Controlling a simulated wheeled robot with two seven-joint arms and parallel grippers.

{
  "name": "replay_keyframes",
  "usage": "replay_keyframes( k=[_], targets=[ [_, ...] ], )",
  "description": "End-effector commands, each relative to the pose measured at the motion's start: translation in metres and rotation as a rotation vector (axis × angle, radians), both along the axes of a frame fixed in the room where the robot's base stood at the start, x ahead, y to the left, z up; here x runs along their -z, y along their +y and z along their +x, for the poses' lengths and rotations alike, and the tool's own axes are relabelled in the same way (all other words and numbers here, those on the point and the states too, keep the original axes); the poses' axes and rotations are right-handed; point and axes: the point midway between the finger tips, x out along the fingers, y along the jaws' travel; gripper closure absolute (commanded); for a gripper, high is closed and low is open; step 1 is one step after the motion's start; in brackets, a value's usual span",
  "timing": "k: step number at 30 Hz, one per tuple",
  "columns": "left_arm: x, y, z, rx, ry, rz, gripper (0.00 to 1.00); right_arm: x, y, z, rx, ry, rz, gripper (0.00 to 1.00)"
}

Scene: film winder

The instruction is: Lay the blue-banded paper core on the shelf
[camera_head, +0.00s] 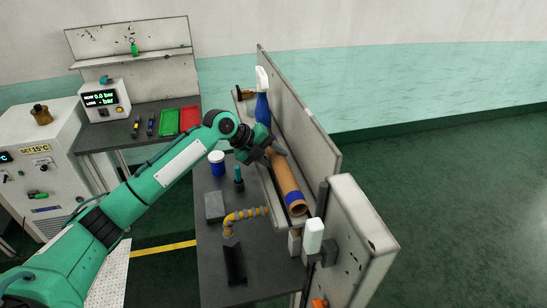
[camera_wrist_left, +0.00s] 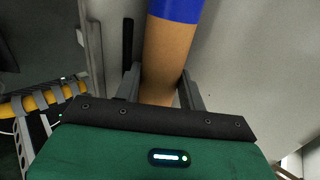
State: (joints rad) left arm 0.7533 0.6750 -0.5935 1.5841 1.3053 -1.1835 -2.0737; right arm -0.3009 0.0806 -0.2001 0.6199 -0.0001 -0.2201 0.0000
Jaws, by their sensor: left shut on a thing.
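The paper core (camera_head: 287,180) is a brown tube with a blue band near its lower end in the head view. My left gripper (camera_head: 266,150) is shut around its upper part. The left wrist view shows the core (camera_wrist_left: 168,55) between the fingers (camera_wrist_left: 161,92), its blue band at the top edge. The core is slanted in the picture, over the pale shelf (camera_head: 270,194) along the back panel. I cannot tell whether it touches the shelf. The gripper hides the core's far end. My right gripper is out of view.
A blue spray bottle (camera_head: 262,100) with a white head stands at the shelf's far end. A blue jar (camera_head: 217,163), a grey block (camera_head: 214,206) and a yellow hose (camera_head: 246,214) are on the dark bench (camera_head: 212,260). A panel (camera_head: 360,235) stands at the near right.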

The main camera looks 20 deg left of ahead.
Motion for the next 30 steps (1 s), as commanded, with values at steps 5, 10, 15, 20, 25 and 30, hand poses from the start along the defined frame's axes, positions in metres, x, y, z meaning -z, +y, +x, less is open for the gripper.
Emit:
replay_keyframes(
  k=[5,10,15,20,25,30],
  targets=[
    [0.01,0.0,-0.002,0.002,0.01,0.004,0.84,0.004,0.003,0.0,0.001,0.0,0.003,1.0],
    [0.017,-0.001,-0.003,0.004,0.017,0.007,0.84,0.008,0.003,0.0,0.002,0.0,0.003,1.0],
    [0.022,-0.001,-0.004,0.004,0.022,0.008,0.84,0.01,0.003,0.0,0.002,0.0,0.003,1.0],
    [0.023,0.0,-0.004,0.003,0.022,0.008,0.84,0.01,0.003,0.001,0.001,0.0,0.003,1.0],
    [0.023,0.0,-0.003,0.003,0.023,0.009,0.48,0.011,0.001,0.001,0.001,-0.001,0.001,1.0],
    [0.023,0.0,-0.003,0.002,0.023,0.01,0.41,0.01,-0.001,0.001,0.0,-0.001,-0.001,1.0]
  ],
)
